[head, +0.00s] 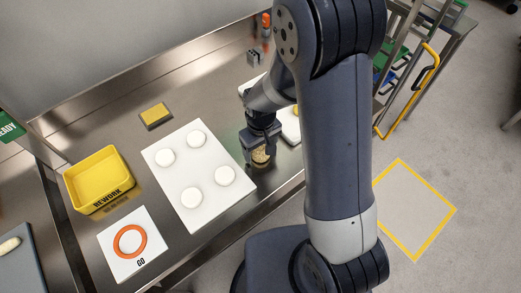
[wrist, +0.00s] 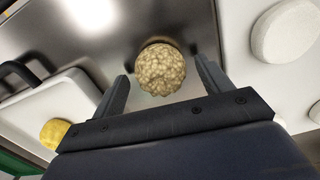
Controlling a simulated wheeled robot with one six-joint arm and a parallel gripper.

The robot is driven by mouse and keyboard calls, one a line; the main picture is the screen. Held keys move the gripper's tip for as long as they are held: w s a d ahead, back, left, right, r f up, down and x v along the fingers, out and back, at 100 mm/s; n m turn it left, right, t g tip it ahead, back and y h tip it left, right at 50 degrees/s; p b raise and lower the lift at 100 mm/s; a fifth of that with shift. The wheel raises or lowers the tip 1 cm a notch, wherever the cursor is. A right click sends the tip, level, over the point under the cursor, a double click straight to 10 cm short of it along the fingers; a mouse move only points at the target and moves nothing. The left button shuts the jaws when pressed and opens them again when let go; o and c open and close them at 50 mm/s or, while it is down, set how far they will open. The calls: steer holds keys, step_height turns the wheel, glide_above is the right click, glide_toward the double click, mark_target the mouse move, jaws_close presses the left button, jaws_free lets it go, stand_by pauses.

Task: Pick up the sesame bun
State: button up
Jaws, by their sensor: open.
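The sesame bun (wrist: 163,70) is a round, pale tan, bumpy-topped bun on the steel worktop. In the wrist view it lies between and a little beyond the two fingers of my gripper (wrist: 163,78), with a gap on both sides. My gripper is open and holds nothing. In the head view my gripper (head: 259,146) points down over the sesame bun (head: 261,155), to the right of the white board. The gripper and arm partly hide the bun there.
A white board (head: 178,183) with several white dough rounds lies close to the left. Beyond it are a yellow REWORK tray (head: 98,180), a GO card (head: 118,262) with an orange ring and a yellow sponge-like block (head: 156,115). Another white board (wrist: 40,105) holds a yellow item.

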steer(key=c, duration=1.1)
